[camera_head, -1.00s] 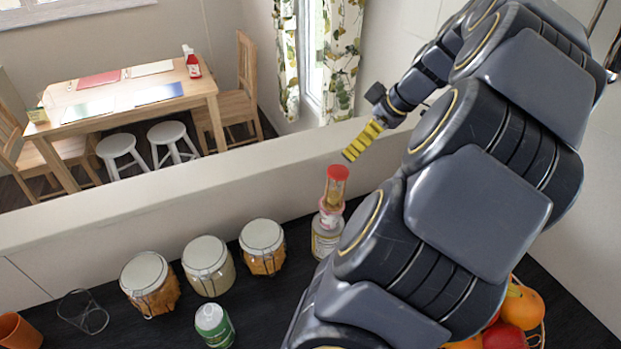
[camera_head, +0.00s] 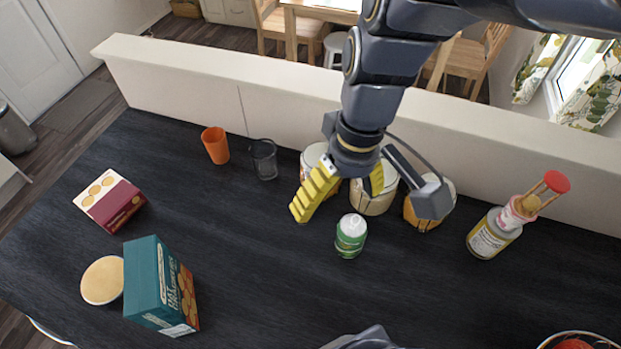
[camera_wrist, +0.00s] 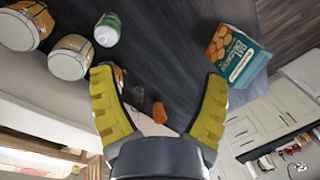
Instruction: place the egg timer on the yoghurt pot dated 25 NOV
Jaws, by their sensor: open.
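The egg timer (camera_head: 545,192), with a red cap and amber body, is at the right of the head view. It appears to stand on a pale pink-rimmed piece (camera_head: 515,212), above a grey container with a yellowish label (camera_head: 488,238). I cannot tell which part is the yoghurt pot, and no 25 NOV date is readable. My gripper (camera_head: 346,190), with yellow pads, is open and empty, well left of the timer, above the counter near the jars. The wrist view shows both fingers spread (camera_wrist: 160,78) with nothing between them; the timer is not seen there.
Several pale-lidded jars (camera_head: 373,193) stand behind my gripper, along the low wall (camera_head: 250,100). A green can (camera_head: 350,237) is just in front. An orange cup (camera_head: 215,145), dark glass (camera_head: 264,160), maroon box (camera_head: 112,203) and teal box (camera_head: 160,285) stand left.

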